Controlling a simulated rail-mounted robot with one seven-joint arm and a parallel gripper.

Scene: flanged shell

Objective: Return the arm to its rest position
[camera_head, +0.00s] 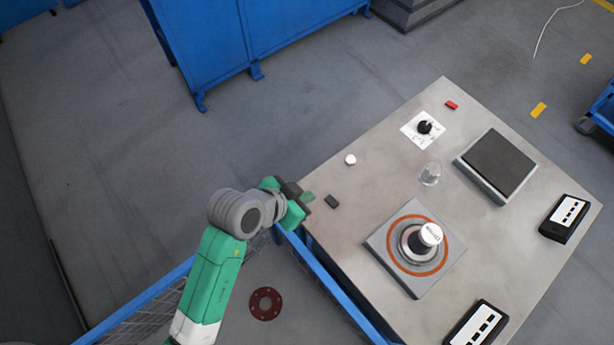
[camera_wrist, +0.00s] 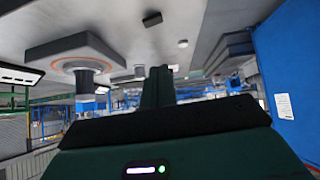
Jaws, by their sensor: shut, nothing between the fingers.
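My arm (camera_head: 218,265) is green and grey and reaches up from the bottom of the head view. My gripper (camera_head: 308,197) is at the left edge of the grey table (camera_head: 365,215), with its fingertips pointing right toward the tabletop. In the wrist view my gripper (camera_wrist: 159,85) shows its green fingers together, shut and empty. The wrist view looks level across the room and appears upside down, with the tabletop at the top.
On the table are a square plate with an orange ring (camera_head: 387,261) bearing a white-topped cylinder (camera_head: 430,235), a small dark block (camera_head: 331,201), a white cap (camera_head: 350,160), a clear glass (camera_head: 430,174), a dial (camera_head: 424,127) and a dark-topped scale (camera_head: 497,160). A blue cabinet (camera_head: 215,45) stands behind.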

